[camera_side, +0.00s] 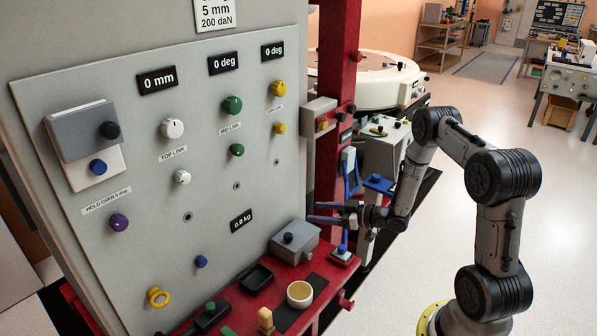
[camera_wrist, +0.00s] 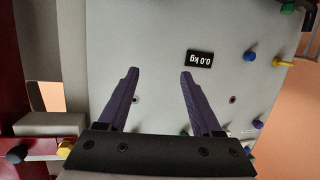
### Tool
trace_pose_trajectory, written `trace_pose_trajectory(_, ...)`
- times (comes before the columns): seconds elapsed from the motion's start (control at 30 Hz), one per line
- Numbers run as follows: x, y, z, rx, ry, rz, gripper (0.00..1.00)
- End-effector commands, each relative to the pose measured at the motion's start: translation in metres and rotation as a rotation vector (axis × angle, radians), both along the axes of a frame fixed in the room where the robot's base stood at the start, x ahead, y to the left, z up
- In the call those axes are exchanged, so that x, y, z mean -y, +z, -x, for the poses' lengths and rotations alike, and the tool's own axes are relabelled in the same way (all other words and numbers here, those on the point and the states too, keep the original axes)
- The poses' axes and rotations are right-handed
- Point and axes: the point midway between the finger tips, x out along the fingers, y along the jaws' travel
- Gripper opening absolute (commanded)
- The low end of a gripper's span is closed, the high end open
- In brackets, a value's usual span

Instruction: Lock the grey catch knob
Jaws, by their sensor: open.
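I cannot tell for certain which part is the grey catch knob. In the side view, a dark knob (camera_side: 288,238) sits on a grey box on the red ledge, and small dark knobs (camera_side: 340,117) show beside the red column. A grey block (camera_side: 318,108) with a yellow knob (camera_side: 322,125) is fixed at the panel's right edge. The block also shows in the wrist view (camera_wrist: 48,123), lower left. My gripper (camera_side: 313,211) is open and empty, right of the panel and above the grey box. In the wrist view, its purple fingers (camera_wrist: 160,72) are apart before the bare panel.
The grey panel (camera_side: 60,250) carries several coloured knobs and black readouts. The red ledge (camera_side: 325,310) holds a black tray (camera_side: 257,277) and a white cup (camera_side: 300,293). The red column (camera_side: 338,60) stands beside my gripper. Open floor lies to the right.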

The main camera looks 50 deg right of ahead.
Motion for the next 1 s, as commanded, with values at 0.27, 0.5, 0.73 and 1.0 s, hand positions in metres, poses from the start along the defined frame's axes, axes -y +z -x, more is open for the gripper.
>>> trace_pose_trajectory(0.27,-0.008,0.045,-0.025,0.026,0.018,0.083,0.66)
trace_pose_trajectory(0.5,-0.018,0.084,-0.041,0.043,0.024,0.146,0.66)
trace_pose_trajectory(0.73,-0.026,0.115,-0.051,0.052,0.019,0.194,0.66)
trace_pose_trajectory(1.0,-0.031,0.131,-0.056,0.056,0.015,0.217,0.66)
